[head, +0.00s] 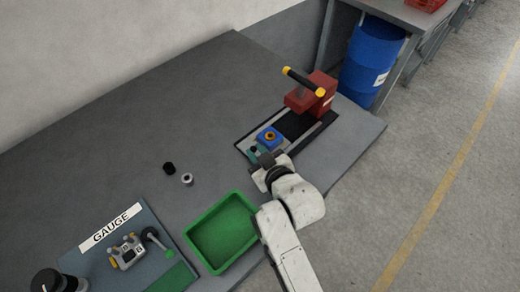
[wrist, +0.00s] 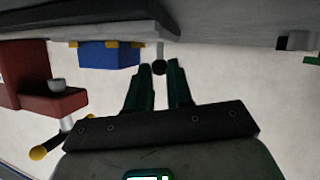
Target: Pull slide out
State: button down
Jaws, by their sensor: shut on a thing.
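The slide (head: 247,142) is a flat grey plate at the near end of the dark press base. It carries a blue block (head: 267,138) with an orange ring on top. My gripper (head: 258,153) is at the slide's near end, its fingers beside the blue block. In the wrist view my gripper (wrist: 160,68) has its two dark green fingers on either side of a small dark round knob (wrist: 159,67) on a short stem, and is shut on it. The blue block (wrist: 108,55) also shows there. My wrist hides part of the slide's near end in the head view.
A red press (head: 310,95) with a black, yellow-ended lever stands behind the slide. A green tray (head: 193,240) and a gauge board (head: 140,217) lie on the left. Two small round parts, one black (head: 169,168) and one grey (head: 187,179), lie on the open grey table.

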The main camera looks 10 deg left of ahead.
jog(key=c, duration=1)
grip_release()
jog(key=shift+s+a, duration=0.2)
jog(key=shift+s, duration=0.05)
jog(key=b+v, duration=0.1)
jog(key=v, duration=0.9)
jog(key=shift+s+d+r, duration=0.15)
jog(key=shift+s+d, duration=0.1)
jog(key=s+d+f+h, duration=0.1)
jog(key=d, duration=0.1)
jog(key=s+d+f+m+g+h, duration=0.1)
jog(key=d+f, duration=0.1)
jog(key=d, duration=0.1)
jog(key=s+d+f+m+g+h, duration=0.1)
jog(key=d+f, duration=0.1)
jog(key=d, duration=0.1)
jog(key=shift+d+f, duration=0.15)
jog(key=shift+d, duration=0.1)
jog(key=s+d+f+m+g+h, duration=0.1)
jog(key=s+d+f+m+g, duration=0.1)
jog(key=s+d, duration=0.4)
jog(key=s+d+f+m+g+h, duration=0.2)
jog(key=s+d+m+g, duration=0.1)
jog(key=s+d, duration=0.4)
jog(key=s+d+f+m+g+h, duration=0.2)
jog(key=s+d+m+g, duration=0.1)
jog(key=s+d, duration=0.3)
jog(key=shift+s+d+f, duration=0.3)
jog(key=shift+d+f, duration=0.05)
jog(key=shift+d, duration=0.05)
